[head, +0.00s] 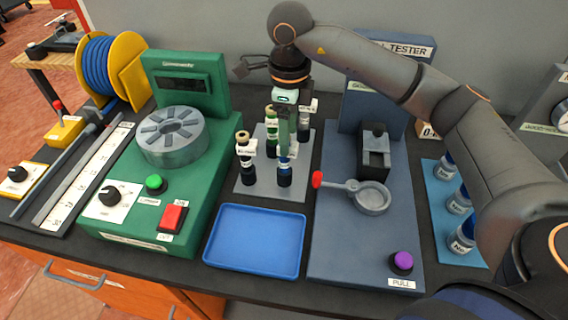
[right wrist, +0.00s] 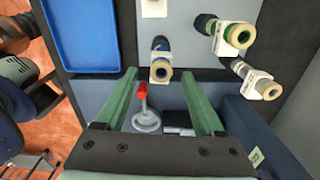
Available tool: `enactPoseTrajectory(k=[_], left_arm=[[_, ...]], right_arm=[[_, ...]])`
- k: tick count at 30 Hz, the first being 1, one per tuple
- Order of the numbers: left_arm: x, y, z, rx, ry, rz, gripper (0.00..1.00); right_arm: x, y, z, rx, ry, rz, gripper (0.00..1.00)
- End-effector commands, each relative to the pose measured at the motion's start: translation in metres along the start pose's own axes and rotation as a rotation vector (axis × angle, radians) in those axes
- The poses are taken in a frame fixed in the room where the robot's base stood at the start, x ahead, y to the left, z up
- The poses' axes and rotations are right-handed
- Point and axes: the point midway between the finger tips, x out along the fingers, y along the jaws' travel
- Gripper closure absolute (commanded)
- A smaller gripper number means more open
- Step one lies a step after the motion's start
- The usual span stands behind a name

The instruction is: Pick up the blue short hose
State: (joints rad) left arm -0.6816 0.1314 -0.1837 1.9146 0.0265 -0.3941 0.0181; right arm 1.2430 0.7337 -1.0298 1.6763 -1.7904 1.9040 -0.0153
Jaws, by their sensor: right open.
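Several short upright hose pieces with tan tops and white labels stand on a grey plate (head: 243,185). The one with a blue band (head: 284,172) is at the plate's front right; I take it as the blue short hose. My right gripper (head: 284,143) points down over it and hides its upper part. In the right wrist view the blue-banded hose (right wrist: 160,62) appears just beyond and between the open green fingertips of the right gripper (right wrist: 166,86). I cannot tell how much height separates them. My left gripper is not in view.
Close by stand a green-banded hose (head: 271,146), a dark one (head: 246,160) and another behind. An empty blue tray (head: 255,240) lies in front. A green machine (head: 205,200) is at left, a grey tester with a red-handled clamp (head: 372,200) at right.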

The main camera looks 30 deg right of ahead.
Motion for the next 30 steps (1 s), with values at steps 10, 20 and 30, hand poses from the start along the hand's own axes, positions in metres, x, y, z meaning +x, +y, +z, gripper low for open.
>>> enactPoseTrajectory(k=[10,20,30], left_arm=[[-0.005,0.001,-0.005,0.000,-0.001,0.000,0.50],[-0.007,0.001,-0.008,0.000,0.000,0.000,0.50],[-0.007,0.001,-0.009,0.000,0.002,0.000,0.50]], right_arm=[[0.034,0.001,0.002,0.000,0.003,0.003,0.30],[0.069,0.001,0.004,0.000,0.000,0.000,0.30],[0.069,0.001,0.004,0.000,-0.001,-0.001,0.47]])
